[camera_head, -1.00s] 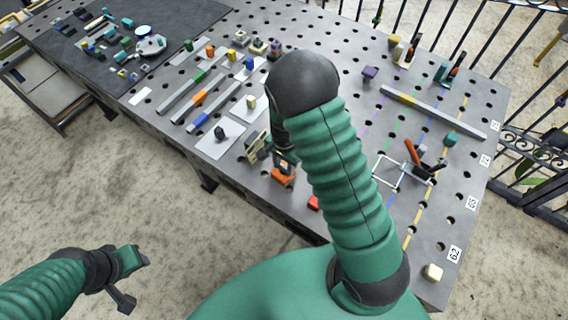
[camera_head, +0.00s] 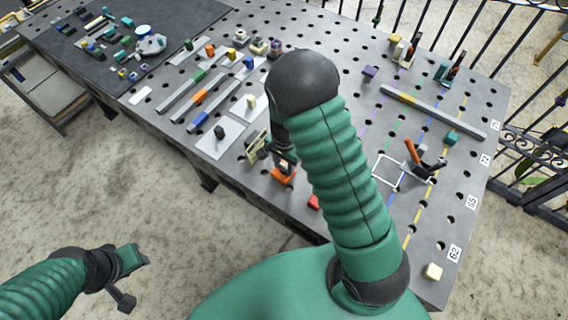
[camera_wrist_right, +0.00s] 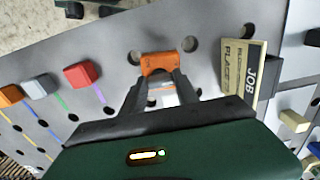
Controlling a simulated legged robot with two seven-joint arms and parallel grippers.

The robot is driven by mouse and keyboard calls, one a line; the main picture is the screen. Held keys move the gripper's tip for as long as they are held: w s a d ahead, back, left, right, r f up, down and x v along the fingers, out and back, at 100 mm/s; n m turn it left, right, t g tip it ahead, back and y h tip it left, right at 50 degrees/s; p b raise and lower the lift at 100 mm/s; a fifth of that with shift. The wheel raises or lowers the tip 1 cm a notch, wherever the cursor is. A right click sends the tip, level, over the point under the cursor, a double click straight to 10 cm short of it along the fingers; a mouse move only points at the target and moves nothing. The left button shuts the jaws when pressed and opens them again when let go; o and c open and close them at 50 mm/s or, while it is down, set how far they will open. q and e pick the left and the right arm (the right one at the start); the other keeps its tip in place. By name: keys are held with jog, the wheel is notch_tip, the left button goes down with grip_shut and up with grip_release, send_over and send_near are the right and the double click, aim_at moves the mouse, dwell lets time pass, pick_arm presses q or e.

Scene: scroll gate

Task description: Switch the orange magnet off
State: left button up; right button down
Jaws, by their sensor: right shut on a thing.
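The orange magnet (camera_head: 284,176) sits on the perforated metal table near its front edge. It also shows in the right wrist view (camera_wrist_right: 159,63), at the tips of my right fingers. My right gripper (camera_head: 283,160) points down at the magnet and is shut on it; in the wrist view its two dark fingers (camera_wrist_right: 158,82) close in from both sides. The lower part of the magnet is partly hidden by the fingers. My left gripper (camera_head: 136,277) is open and empty, off the table at the lower left.
A job placard (camera_wrist_right: 241,75) stands right beside the right gripper. A red block (camera_wrist_right: 82,75) lies nearby on the table (camera_head: 240,190). Grey bars with coloured middles lie to the left, and a long grey bar (camera_head: 432,111) lies to the right.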

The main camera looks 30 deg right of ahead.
aim_at(284, 166)
jog(key=c, duration=0.9)
grip_release()
notch_tip(284, 166, up, 17)
jog(key=shift+f, duration=0.15)
